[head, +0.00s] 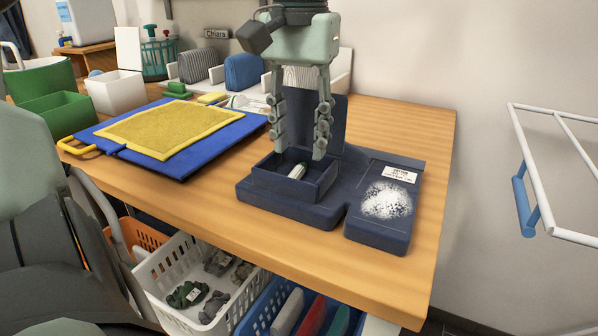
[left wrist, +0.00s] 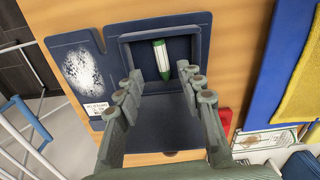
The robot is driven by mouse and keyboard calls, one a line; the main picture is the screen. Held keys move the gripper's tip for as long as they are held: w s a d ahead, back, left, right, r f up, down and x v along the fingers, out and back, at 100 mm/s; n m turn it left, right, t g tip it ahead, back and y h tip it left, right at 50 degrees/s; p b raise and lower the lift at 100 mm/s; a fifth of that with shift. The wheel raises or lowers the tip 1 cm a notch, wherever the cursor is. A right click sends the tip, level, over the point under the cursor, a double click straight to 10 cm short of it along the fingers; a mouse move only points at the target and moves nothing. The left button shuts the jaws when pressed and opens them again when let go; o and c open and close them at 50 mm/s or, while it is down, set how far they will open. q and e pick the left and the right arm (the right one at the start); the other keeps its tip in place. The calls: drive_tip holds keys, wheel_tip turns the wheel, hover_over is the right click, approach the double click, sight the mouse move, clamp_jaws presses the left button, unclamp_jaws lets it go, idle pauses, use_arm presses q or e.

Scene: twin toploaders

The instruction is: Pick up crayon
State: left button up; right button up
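The crayon (head: 298,171) is green and white and lies inside the small dark blue box (head: 262,184) on the wooden table. In the left wrist view the crayon (left wrist: 162,60) lies in the box's recess, just beyond the fingertips. My left gripper (head: 302,150) points down over the box with its fingers apart, one on each side above the crayon. In the left wrist view the left gripper (left wrist: 165,84) is open and empty. My right gripper does not show in either view.
The box's raised lid (head: 330,110) stands behind the fingers. A dark blue pad with white speckles (head: 386,200) adjoins the box on the right. A blue mat with a yellow cloth (head: 160,127) lies to the left. Baskets (head: 180,300) sit below the table edge.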

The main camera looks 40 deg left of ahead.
sight(297, 169)
use_arm(q)
drive_tip(key=f, duration=0.4)
drive_tip(key=shift+a, duration=0.2)
drive_tip(key=c, duration=0.8)
drive_tip(key=shift+c, duration=0.2)
